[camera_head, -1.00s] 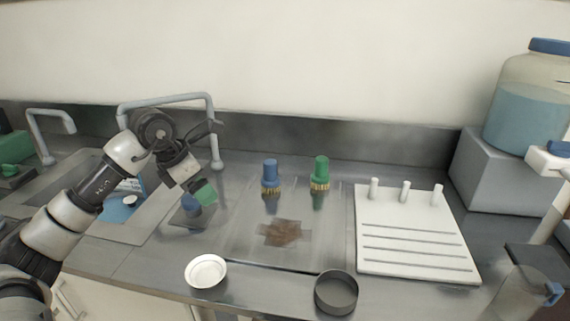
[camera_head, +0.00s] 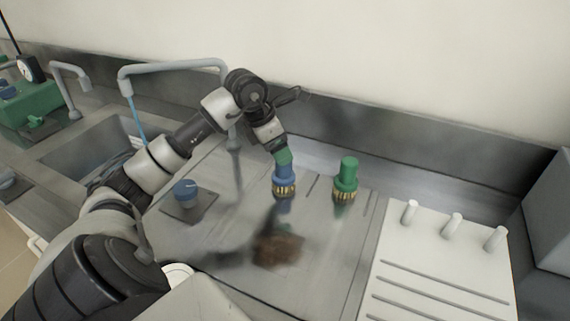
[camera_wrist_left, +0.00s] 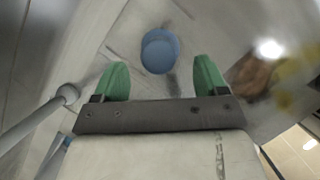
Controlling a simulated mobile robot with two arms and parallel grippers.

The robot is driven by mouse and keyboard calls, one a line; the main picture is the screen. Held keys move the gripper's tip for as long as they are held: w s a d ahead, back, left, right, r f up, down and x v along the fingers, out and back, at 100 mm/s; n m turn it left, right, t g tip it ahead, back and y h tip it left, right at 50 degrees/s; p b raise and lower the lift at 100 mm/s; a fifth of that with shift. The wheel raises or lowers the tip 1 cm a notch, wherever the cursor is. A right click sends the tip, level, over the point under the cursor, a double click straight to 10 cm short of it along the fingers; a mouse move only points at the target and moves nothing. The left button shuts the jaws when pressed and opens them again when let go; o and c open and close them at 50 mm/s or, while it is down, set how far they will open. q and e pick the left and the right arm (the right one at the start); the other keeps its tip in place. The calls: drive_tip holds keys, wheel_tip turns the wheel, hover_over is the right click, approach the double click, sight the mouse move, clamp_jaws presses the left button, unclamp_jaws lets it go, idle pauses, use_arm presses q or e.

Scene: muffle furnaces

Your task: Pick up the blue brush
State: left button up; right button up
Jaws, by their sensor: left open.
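The blue brush (camera_head: 284,175) stands upright on the steel counter, with yellowish bristles at its base. My left gripper (camera_head: 284,157) has green fingertips and is just above the brush's top in the head view, overlapping it there. In the left wrist view the round blue top of the brush (camera_wrist_left: 160,50) shows beyond and between the two spread fingers of my left gripper (camera_wrist_left: 160,78). The gripper is open, and nothing is clearly gripped. I cannot tell whether a finger touches the brush. My right gripper is not in view.
A green brush (camera_head: 347,177) stands to the right of the blue one. A brown stain (camera_head: 278,250) lies in front on the counter. A white rack with pegs (camera_head: 445,265) is at right. A grey tap (camera_head: 172,68) arches behind my left arm. A blue knob (camera_head: 186,192) is at left.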

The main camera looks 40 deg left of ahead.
use_arm(q)
drive_tip(key=p+x, duration=0.1)
drive_tip(key=x, duration=0.5)
drive_tip(key=shift+a, duration=0.1)
drive_tip(key=shift+c, duration=0.2)
drive_tip(key=c, duration=1)
drive_tip(key=shift+r, duration=0.1)
drive_tip(key=shift+r, duration=0.25)
wheel_tip(320, 180, up, 4)
drive_tip(key=shift+f+b, duration=0.15)
drive_tip(key=shift+b, duration=0.2)
drive_tip(key=s+d+r, duration=0.1)
drive_tip(key=d+r, duration=0.1)
drive_tip(key=d, duration=0.1)
drive_tip(key=s+d+r, duration=0.2)
drive_tip(key=d, duration=0.2)
drive_tip(key=s+d+r, duration=0.1)
drive_tip(key=d+r, duration=0.1)
drive_tip(key=d, duration=0.1)
drive_tip(key=shift+s+d+r, duration=0.3)
drive_tip(key=shift+d, duration=0.05)
